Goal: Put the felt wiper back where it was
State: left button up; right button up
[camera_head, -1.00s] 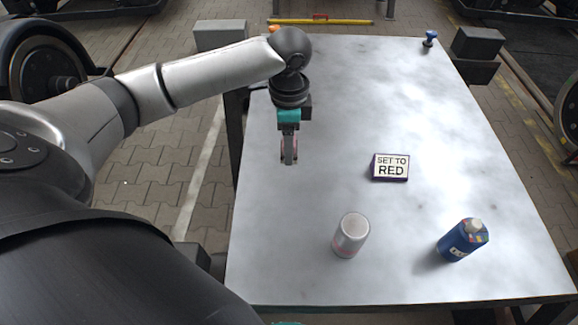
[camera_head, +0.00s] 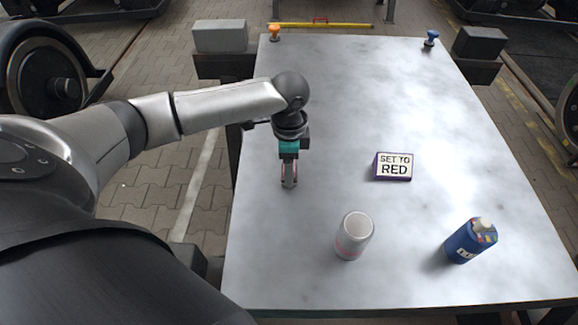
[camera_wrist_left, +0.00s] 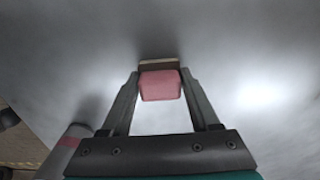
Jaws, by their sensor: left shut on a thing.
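My left gripper (camera_head: 289,184) is over the left part of the grey table (camera_head: 330,110). In the left wrist view its two fingers (camera_wrist_left: 160,88) are shut on a pink block with a brown and pale layer at its far end, which looks like the felt wiper (camera_wrist_left: 160,86). In the head view the fingers hide most of the wiper. I cannot tell whether the wiper touches the tabletop. My right gripper is not in view.
A sign reading "SET TO RED" (camera_head: 393,167) stands mid-table. A silver can (camera_head: 354,236) and a blue bottle (camera_head: 470,241) stand near the front. An orange knob (camera_head: 274,32) and a blue knob (camera_head: 431,38) are at the back corners. The table's middle is otherwise clear.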

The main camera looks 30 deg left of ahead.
pick_arm(q)
jog(key=o, duration=1.3)
jog(key=shift+f, duration=0.1)
jog(key=shift+r, duration=0.2)
notch_tip(320, 180, up, 12)
jog(key=p, duration=0.3)
